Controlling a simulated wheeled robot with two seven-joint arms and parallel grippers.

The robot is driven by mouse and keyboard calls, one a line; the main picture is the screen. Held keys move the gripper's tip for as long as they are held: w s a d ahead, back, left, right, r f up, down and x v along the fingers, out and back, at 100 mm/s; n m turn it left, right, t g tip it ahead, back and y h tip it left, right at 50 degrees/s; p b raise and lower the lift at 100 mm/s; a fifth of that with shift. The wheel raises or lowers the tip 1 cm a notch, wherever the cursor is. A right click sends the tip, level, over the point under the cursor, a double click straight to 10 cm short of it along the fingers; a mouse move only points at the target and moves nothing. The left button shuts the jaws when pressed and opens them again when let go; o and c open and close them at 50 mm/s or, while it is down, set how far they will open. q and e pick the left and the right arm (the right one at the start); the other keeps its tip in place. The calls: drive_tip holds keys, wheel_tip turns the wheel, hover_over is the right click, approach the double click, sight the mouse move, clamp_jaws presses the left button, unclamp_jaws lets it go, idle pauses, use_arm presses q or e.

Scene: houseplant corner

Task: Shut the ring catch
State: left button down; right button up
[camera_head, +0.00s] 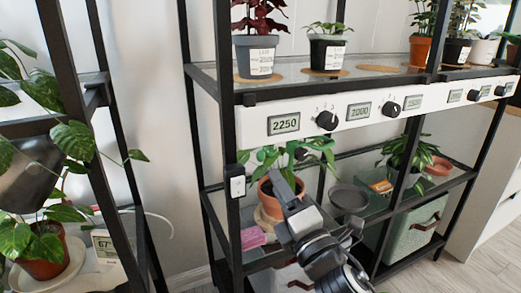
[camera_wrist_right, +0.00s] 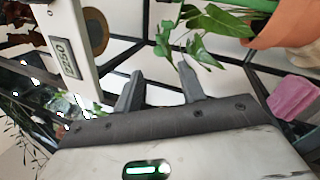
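I cannot make out a ring catch in either view. A green case (camera_head: 408,232) with brown handles stands on the low shelf at the right, partly behind a black post; no ring shows clearly on it. My right gripper (camera_head: 288,184) is in front of the middle shelf, close to a terracotta pot with a leafy plant (camera_head: 268,160). In the wrist view its two fingers (camera_wrist_right: 160,88) stand apart with nothing between them; leaves and the pot (camera_wrist_right: 290,28) are beyond them. My left gripper is not in view.
A white panel (camera_head: 350,122) with displays and black knobs runs along the upper shelf. A pink block (camera_head: 252,238) and a grey dish (camera_head: 349,197) are near the right gripper. Black posts divide the rack. A potted plant (camera_head: 40,245) stands at the left.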

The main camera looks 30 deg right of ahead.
sight(262, 160)
drive_tip(key=p+x, duration=0.1)
drive_tip(key=x, duration=0.8)
drive_tip(key=shift+w, duration=0.15)
clamp_jaws()
